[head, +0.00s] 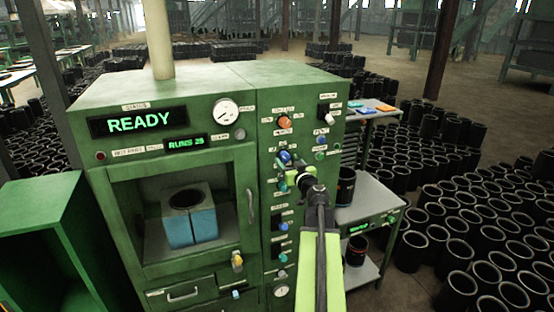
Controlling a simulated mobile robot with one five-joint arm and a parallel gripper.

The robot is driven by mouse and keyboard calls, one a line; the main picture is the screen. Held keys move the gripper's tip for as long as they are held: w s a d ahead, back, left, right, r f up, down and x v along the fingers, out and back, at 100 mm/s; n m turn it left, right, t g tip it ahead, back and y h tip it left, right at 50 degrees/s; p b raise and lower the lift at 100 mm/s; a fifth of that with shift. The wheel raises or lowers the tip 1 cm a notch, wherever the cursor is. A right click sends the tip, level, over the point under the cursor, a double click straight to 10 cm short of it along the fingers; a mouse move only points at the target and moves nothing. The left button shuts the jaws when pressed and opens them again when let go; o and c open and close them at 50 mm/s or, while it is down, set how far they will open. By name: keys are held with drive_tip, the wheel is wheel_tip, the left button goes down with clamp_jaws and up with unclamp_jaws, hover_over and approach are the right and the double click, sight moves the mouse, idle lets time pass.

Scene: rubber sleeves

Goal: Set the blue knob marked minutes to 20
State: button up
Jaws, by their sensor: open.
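A blue knob (285,156) sits on the right-hand control panel of the green machine (265,85), below an orange knob (284,122). The labels around it are too small to read, so I cannot read a minutes mark or its setting. My gripper (284,172) is open at the panel, at or just below the blue knob. Its dark wrist and my lime-green arm come up from the bottom and hide part of the panel. I cannot tell whether the jaws touch the knob or are around it.
A blue block with a round hole (190,232) stands in the machine's chamber. A small side table (372,200) holds a black sleeve (346,186). Many black sleeves (482,222) crowd the floor at right.

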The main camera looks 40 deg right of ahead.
drive_tip(key=shift+w+d, duration=0.15)
drive_tip(key=shift+r, duration=0.15)
